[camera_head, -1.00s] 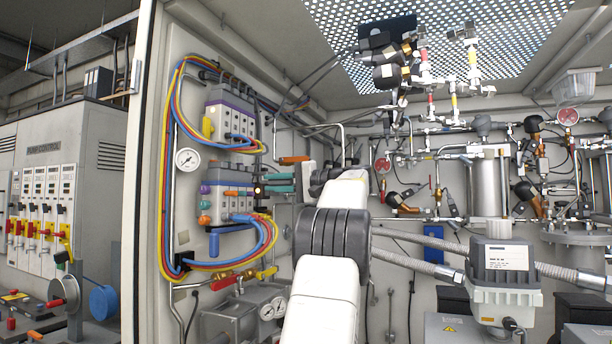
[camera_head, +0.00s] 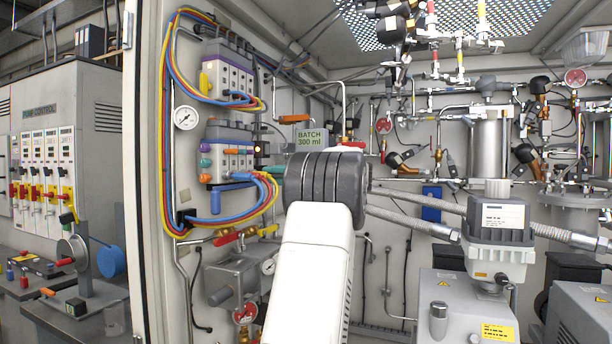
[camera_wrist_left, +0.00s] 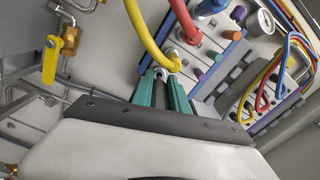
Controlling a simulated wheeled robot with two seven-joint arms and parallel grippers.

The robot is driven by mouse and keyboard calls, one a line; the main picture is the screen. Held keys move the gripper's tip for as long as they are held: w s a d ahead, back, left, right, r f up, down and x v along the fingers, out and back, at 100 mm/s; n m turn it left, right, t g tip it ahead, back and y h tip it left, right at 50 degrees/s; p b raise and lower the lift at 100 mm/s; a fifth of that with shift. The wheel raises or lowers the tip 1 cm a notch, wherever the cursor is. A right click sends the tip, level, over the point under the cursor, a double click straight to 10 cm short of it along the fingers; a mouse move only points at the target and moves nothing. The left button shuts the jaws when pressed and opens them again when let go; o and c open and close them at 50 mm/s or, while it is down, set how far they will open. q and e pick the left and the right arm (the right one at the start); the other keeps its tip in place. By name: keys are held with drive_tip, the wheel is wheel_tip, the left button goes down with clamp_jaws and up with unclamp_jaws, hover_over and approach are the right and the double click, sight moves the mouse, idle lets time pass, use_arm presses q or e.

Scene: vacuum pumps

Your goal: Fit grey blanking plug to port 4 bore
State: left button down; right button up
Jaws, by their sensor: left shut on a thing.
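My left gripper (camera_wrist_left: 163,88), with teal fingers, shows in the left wrist view. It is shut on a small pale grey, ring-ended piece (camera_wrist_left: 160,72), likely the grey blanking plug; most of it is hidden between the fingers. The fingertips are close to the yellow hose's lower end, beside a valve block (camera_wrist_left: 208,52) with coloured fittings. I cannot tell which bore is port 4, or whether the held piece touches one. In the head view, my white and dark grey left arm hides the gripper. The lower valve block (camera_head: 228,150) stands left of the arm. My right gripper is not in view.
Yellow and red hoses (camera_wrist_left: 187,25) pass close to the fingers. A yellow-handled valve (camera_wrist_left: 51,60) is on the left. In the head view, an upper valve block (camera_head: 228,75), a gauge (camera_head: 186,117) and hoses crowd the cabinet's left wall. Braided pipes (camera_head: 410,220) run at right.

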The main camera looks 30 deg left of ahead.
use_arm(q)
drive_tip(key=shift+s+a+n, duration=0.1)
drive_tip(key=shift+a+n, duration=0.05)
drive_tip(key=shift+n, duration=0.15)
drive_tip(key=shift+s+a, duration=0.1)
drive_tip(key=shift+a, duration=1.05)
drive_tip(key=shift+a, duration=0.2)
drive_tip(key=c, duration=1.2)
unclamp_jaws()
drive_tip(key=shift+d, duration=0.1)
drive_tip(key=d, duration=0.7)
drive_tip(key=shift+w+d, duration=0.3)
drive_tip(key=shift+w, duration=0.1)
